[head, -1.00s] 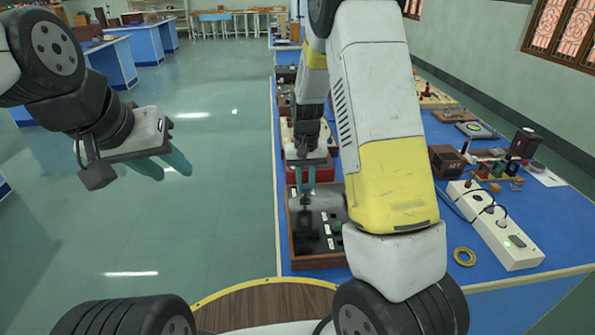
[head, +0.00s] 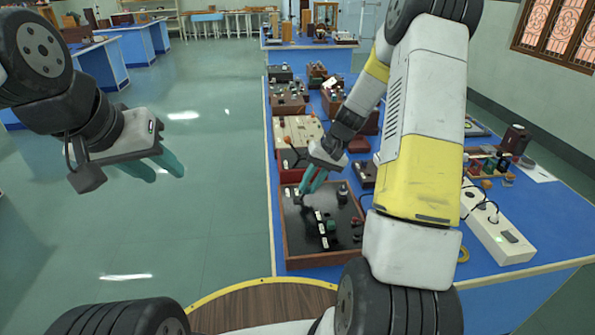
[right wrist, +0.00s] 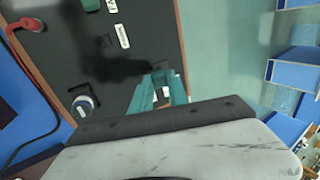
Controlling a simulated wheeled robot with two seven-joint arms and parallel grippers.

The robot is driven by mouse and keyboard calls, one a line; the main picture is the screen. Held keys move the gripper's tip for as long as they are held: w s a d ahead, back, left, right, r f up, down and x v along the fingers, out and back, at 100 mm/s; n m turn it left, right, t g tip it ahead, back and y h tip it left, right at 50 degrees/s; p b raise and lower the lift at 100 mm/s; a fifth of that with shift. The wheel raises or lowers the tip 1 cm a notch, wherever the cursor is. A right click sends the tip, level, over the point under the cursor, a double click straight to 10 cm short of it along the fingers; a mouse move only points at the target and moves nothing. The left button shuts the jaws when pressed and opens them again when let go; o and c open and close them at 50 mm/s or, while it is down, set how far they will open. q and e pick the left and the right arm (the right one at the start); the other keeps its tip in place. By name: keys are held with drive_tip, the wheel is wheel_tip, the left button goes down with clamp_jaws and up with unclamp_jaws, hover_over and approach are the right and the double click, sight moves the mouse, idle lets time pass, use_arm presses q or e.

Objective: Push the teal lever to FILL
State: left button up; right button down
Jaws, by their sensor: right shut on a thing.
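A dark panel in a brown wooden frame (head: 281,235) lies on the blue bench below my right arm. A teal part (head: 331,225), which looks like the lever, stands on the panel beside small white labels. A teal part (right wrist: 90,5) also shows at the top edge of the right wrist view. I cannot read FILL on any label. My right gripper (head: 303,191) is at the panel's far left part, left of the teal part. In the right wrist view its teal fingers (right wrist: 160,84) are close around a small white part (right wrist: 166,92). My left gripper (head: 160,168) is open and empty over the floor.
A round knob (right wrist: 83,104) and a red plug (right wrist: 30,24) with a cable are on or beside the panel. More boxes stand behind it. A white power strip (head: 497,236) lies to the right. The floor on the left is clear.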

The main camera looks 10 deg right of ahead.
drive_tip(key=shift+d+f+y, duration=0.1)
drive_tip(key=shift+d+y, duration=0.1)
drive_tip(key=shift+y, duration=0.1)
drive_tip(key=c, duration=1.3)
unclamp_jaws()
drive_tip(key=shift+v, duration=3.95)
drive_tip(key=s+a+r+t+h, duration=0.1)
drive_tip(key=s+a+r, duration=0.1)
drive_tip(key=s+r, duration=0.4)
drive_tip(key=s+a+r+t+h, duration=0.1)
drive_tip(key=s+a+r+h, duration=0.2)
drive_tip(key=r, duration=0.5)
drive_tip(key=s+r+t, duration=0.1)
drive_tip(key=s, duration=0.3)
drive_tip(key=s+a+r+t, duration=0.1)
drive_tip(key=s+r, duration=0.1)
drive_tip(key=s, duration=0.3)
drive_tip(key=s+r+n+t, duration=0.1)
drive_tip(key=s+r+t, duration=0.1)
drive_tip(key=s, duration=0.3)
drive_tip(key=shift+s+a, duration=0.25)
drive_tip(key=shift+a, duration=0.05)
